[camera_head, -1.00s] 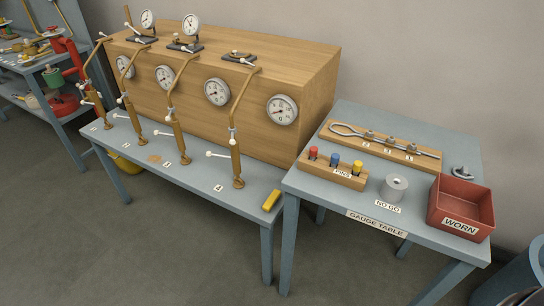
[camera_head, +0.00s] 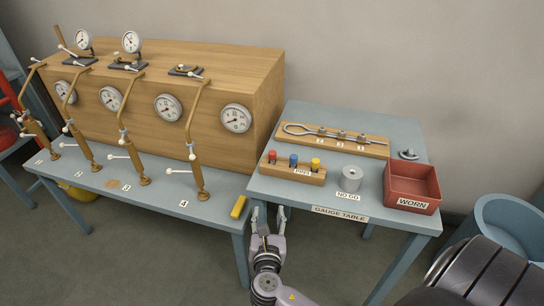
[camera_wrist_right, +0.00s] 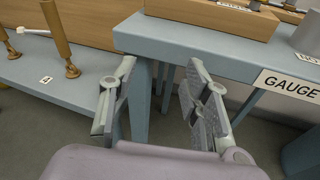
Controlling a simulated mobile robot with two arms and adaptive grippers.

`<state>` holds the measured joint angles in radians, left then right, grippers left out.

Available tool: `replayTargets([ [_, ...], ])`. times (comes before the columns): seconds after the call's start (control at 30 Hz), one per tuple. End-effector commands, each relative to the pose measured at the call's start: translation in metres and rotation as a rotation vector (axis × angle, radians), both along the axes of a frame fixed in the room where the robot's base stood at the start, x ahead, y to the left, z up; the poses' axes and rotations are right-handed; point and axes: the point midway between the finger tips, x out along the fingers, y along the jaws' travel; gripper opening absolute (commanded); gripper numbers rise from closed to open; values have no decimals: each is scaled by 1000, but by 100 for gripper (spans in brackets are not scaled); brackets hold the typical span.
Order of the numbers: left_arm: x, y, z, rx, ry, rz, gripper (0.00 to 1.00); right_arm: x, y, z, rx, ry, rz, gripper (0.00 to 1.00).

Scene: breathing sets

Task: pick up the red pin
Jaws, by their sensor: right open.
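The red pin (camera_head: 272,156) stands upright at the left end of a small wooden block labelled PINS (camera_head: 291,173), beside a blue pin (camera_head: 293,160) and a yellow pin (camera_head: 315,163). The block sits near the front left of the gauge table (camera_head: 350,208). My right gripper (camera_head: 268,212) is open and empty, low at the table's front left corner, in front of the block. In the right wrist view its fingers (camera_wrist_right: 155,92) are spread, with the table edge behind them. The red pin is out of that view. My left gripper is not in view.
A grey NO GO cylinder (camera_head: 345,183) and a red WORN bin (camera_head: 412,187) stand right of the block. A wooden rack with a looped rod (camera_head: 335,139) lies behind. On the left bench are upright brass pipes and a yellow piece (camera_head: 238,207).

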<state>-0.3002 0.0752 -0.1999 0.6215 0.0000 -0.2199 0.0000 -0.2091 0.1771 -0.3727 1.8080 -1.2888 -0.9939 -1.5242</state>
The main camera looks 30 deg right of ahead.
Motion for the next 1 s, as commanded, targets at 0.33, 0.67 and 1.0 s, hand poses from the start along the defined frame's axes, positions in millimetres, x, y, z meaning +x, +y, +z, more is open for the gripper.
replayTargets([
  [0.33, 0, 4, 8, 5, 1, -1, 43, 11, -16, 85, -221, -69, -42, 44],
  [0.67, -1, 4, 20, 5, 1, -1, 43, 69, -59, 84, -218, -68, -42, 44],
  [1.0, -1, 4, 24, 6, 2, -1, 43, 97, -79, 82, -213, -67, -40, 44],
])
